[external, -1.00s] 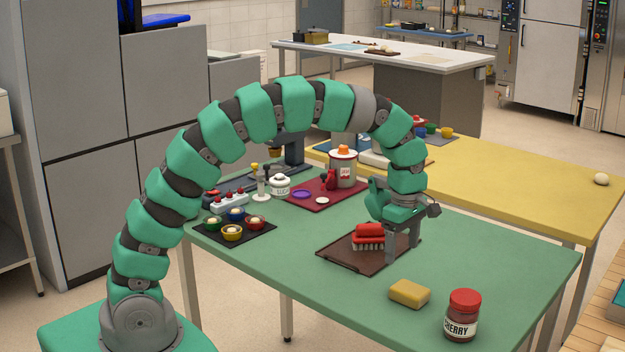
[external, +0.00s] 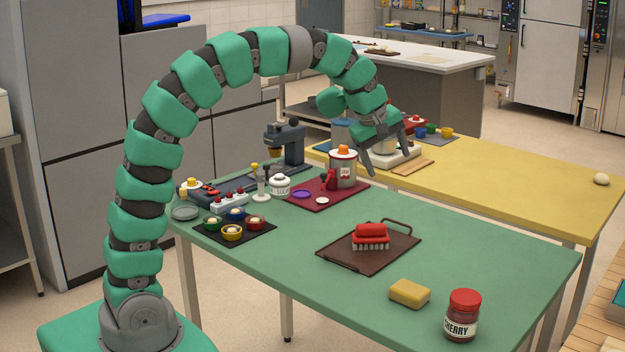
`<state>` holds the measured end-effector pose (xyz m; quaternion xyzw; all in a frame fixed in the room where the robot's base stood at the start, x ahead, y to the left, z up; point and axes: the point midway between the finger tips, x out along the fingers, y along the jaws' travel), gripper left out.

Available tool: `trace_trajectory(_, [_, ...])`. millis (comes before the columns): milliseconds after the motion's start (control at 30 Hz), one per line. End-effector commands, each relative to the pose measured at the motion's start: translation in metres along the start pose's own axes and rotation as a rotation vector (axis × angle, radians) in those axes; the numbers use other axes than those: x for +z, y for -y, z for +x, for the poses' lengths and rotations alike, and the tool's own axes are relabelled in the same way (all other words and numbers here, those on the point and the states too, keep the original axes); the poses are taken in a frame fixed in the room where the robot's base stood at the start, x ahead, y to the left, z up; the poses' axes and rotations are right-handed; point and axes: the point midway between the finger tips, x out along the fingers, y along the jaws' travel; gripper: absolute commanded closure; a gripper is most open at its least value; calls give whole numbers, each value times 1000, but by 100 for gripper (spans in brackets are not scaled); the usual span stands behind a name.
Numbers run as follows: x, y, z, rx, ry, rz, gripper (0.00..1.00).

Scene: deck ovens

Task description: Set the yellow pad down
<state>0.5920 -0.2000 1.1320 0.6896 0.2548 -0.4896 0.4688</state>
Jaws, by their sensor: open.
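The yellow pad (external: 409,293) is a small rounded block lying flat on the green table (external: 480,255), near the front right. It stands clear of the cherry jar and the brown tray. My gripper (external: 388,163) is open and empty, raised in the air well away from the pad, up and to the left of it in the picture. Its two grey fingers point downward and spread apart. Nothing hides the pad.
A red brush (external: 370,236) sits on a brown tray (external: 347,262) with a handle. A cherry jar (external: 463,315) stands right of the pad. A maroon mat (external: 322,203) and a black mat with small bowls (external: 215,233) lie farther left. The table's right part is clear.

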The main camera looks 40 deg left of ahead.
Motion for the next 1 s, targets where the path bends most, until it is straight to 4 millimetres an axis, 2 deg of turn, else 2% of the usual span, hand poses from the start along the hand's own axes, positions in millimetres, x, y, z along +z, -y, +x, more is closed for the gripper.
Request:
trace_trajectory(33, [-17, -5, -26, 64, -25, 61, 25])
trace_trajectory(100, [-37, -9, -57, 137, -65, 161, 25])
trace_trajectory(267, [-80, -10, -131, 283, -197, 391, 25])
trace_trajectory(400, [-110, -4, -201, 383, -358, 593, 25])
trace_trajectory(600, [-141, 19, -297, 452, -627, 860, 25])
trace_trajectory(700, [-149, 31, -335, 456, -747, 963, 25])
trace_trajectory(833, [-154, 42, -366, 447, -853, 1048, 25])
trace_trajectory(1000, [-155, 47, -377, 436, -895, 1087, 25])
